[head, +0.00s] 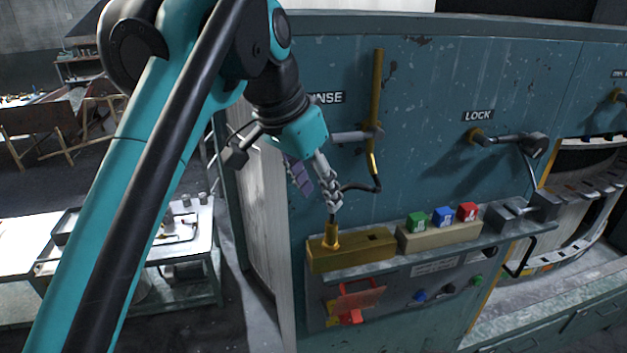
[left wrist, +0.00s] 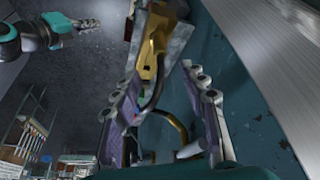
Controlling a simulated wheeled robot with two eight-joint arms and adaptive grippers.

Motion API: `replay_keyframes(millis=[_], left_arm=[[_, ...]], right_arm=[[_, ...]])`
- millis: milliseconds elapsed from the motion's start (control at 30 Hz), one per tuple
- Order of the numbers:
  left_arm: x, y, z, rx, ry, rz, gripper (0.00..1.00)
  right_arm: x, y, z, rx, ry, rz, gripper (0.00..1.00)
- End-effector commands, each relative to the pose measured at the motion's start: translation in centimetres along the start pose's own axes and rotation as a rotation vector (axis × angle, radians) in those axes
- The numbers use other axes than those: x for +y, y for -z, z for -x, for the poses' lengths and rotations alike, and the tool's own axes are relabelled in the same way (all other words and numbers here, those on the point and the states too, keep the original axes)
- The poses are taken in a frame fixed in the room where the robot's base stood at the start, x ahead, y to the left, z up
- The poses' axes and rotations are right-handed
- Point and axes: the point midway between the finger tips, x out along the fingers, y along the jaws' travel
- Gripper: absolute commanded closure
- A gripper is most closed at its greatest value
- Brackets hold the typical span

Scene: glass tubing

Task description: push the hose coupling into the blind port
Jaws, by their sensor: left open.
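The brass hose coupling (head: 331,237) stands upright at the left end of the brass block (head: 352,254). A thin black hose rises from its top and bends right to a brass pipe (head: 375,110). A dark opening (head: 377,237) shows in the block's top to the right; I cannot tell if it is the blind port. My left gripper (head: 321,202) is open above the coupling, its fingers tilted. In the left wrist view its fingers (left wrist: 166,80) are apart, with black hose (left wrist: 156,95) and brass parts (left wrist: 152,45) showing between and beyond them. My right arm seems to show there too.
Green (head: 417,223), blue (head: 443,217) and red (head: 467,212) blocks stand on a tan base right of the brass block. A red part (head: 356,300) sticks out below. The teal wall (head: 430,90) with lever handles stands close behind. A white bench (head: 180,235) stands left.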

Motion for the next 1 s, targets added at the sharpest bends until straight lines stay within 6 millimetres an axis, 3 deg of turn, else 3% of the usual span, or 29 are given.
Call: replay_keyframes(millis=[233, 667, 767, 833, 1000], left_arm=[[0.0, 0.0, 2.0, 0.000, 0.000, 0.001, 0.57], [-0.5, -0.6, 1.4, 0.005, 0.012, 0.022, 0.57], [-1.8, -2.1, -0.6, 0.020, 0.048, 0.087, 0.57], [-3.1, -4.3, -3.2, 0.037, 0.087, 0.155, 0.57], [-5.6, -12.4, -11.5, 0.097, 0.198, 0.352, 0.57]], right_arm=[[0.0, 0.0, 0.0, 0.000, 0.000, 0.000, 1.00], [0.0, 0.0, 0.0, 0.000, 0.000, 0.000, 1.00], [0.0, 0.0, 0.0, 0.000, 0.000, 0.000, 1.00], [0.0, 0.0, 0.0, 0.000, 0.000, 0.000, 1.00], [0.0, 0.0, 0.0, 0.000, 0.000, 0.000, 1.00]])
